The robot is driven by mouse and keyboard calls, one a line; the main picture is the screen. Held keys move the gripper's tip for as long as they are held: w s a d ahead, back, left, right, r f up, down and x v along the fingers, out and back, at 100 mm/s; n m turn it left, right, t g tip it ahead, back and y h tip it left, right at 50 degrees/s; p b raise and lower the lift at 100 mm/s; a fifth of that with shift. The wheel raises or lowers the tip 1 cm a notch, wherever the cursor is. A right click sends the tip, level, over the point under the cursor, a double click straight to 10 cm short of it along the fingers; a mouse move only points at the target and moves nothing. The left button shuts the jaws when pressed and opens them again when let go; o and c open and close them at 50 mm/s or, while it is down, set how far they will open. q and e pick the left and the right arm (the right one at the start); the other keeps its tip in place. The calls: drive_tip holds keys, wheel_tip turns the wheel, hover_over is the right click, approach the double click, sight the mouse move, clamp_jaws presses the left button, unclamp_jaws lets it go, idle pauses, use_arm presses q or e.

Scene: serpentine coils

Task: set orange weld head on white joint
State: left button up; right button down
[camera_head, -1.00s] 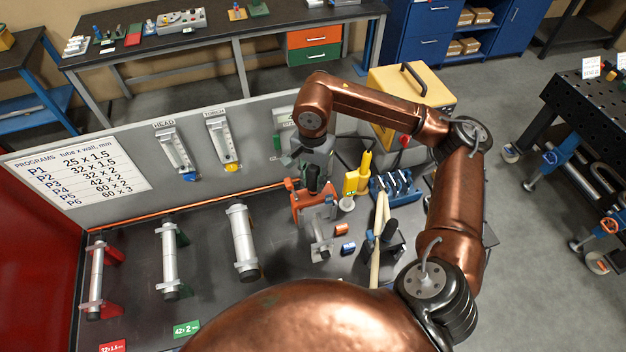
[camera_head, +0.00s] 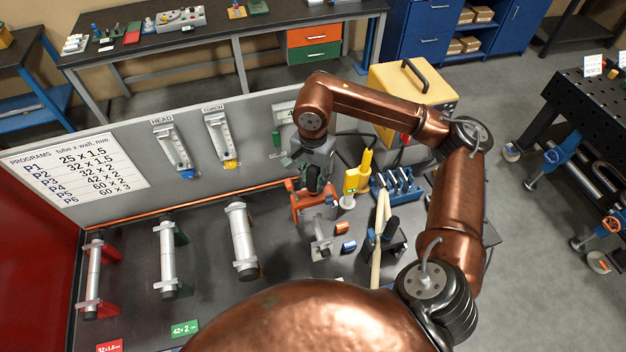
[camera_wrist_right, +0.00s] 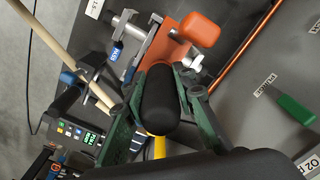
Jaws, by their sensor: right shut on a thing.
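The orange weld head (camera_head: 300,202) stands near the back of the dark bench, right of the tubes, and shows in the right wrist view (camera_wrist_right: 163,45). My right gripper (camera_head: 314,170) is over it, shut on its black upright handle; in the wrist view the green fingers (camera_wrist_right: 161,95) flank that handle. I cannot tell whether the head touches the bench. Three tube joints lie in stands: one with red (camera_head: 93,275), one with green (camera_head: 167,262), and a thicker pale one (camera_head: 242,240) nearest the weld head, probably the white joint. My left gripper is not in view.
A yellow tool (camera_head: 358,175), a blue rack (camera_head: 396,184) and small orange (camera_head: 342,228) and blue (camera_head: 349,246) pieces crowd the right side. A metal clamp piece (camera_head: 320,240) stands in front of the weld head. The grey back panel (camera_head: 95,205) rises behind; bench between tubes is bare.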

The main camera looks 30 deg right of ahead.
sight(313, 198)
drive_tip(key=shift+f+b, duration=1.15)
drive_tip(key=shift+f, duration=0.15)
idle(0.5)
drive_tip(key=shift+w+f+b, duration=0.1)
drive_tip(key=shift+f+b, duration=0.4)
drive_tip(key=shift+b, duration=0.3)
idle(0.6)
drive_tip(key=shift+f+b, duration=2.15)
drive_tip(key=shift+f, duration=0.05)
idle(0.8)
drive_tip(key=c, duration=1.5)
unclamp_jaws()
drive_tip(key=shift+f, duration=0.15)
